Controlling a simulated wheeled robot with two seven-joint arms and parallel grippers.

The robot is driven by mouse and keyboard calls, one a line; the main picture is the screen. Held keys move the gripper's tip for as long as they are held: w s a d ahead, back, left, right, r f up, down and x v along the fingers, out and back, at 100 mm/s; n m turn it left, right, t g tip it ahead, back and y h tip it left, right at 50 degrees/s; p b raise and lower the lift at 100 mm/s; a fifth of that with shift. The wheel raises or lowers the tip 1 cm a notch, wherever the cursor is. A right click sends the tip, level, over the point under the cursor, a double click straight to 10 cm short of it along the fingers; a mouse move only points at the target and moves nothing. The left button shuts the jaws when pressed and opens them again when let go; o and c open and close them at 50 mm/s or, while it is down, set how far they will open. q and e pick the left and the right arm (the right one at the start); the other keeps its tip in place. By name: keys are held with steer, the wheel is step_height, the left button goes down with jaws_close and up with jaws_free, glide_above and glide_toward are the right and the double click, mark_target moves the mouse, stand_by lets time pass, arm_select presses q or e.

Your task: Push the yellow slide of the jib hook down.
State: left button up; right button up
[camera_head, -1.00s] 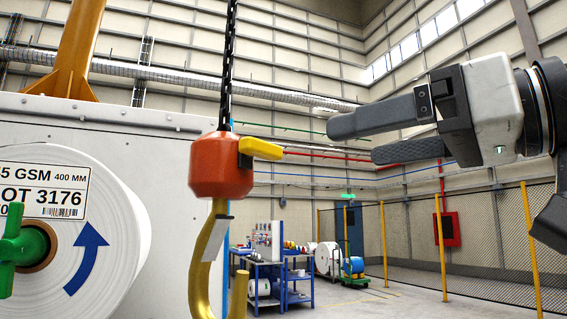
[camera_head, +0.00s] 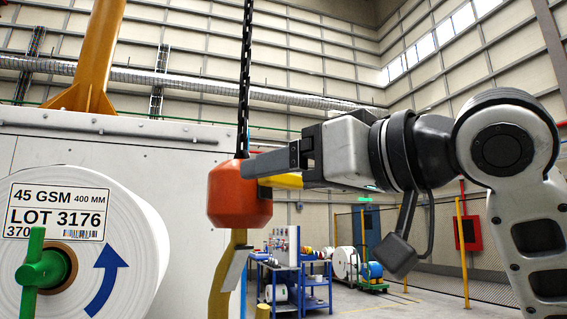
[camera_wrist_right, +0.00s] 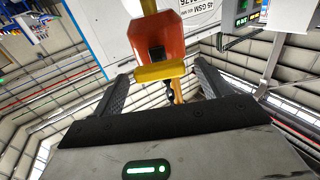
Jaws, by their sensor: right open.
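The orange jib hook block (camera_head: 238,203) hangs from a dark chain, with the yellow-brown hook (camera_head: 226,285) below it. The yellow slide (camera_head: 284,181) sticks out from the block's right side, partly hidden by my right gripper (camera_head: 268,166). In the right wrist view, the slide (camera_wrist_right: 160,72) lies across the space between the two open fingers, and the orange block (camera_wrist_right: 156,38) is just beyond it. A gap shows at each end of the slide, and I cannot tell whether either finger touches it. My left gripper is not in view.
A white paper roll (camera_head: 135,245) with a green handle (camera_head: 35,270) stands left of the hook, before a large white cabinet (camera_head: 185,165). Blue workbenches (camera_head: 290,285) and a mesh fence (camera_head: 490,245) are farther back.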

mark_target(263, 205)
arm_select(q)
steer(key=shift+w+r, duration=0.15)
arm_select(e)
steer(key=shift+x, duration=0.85)
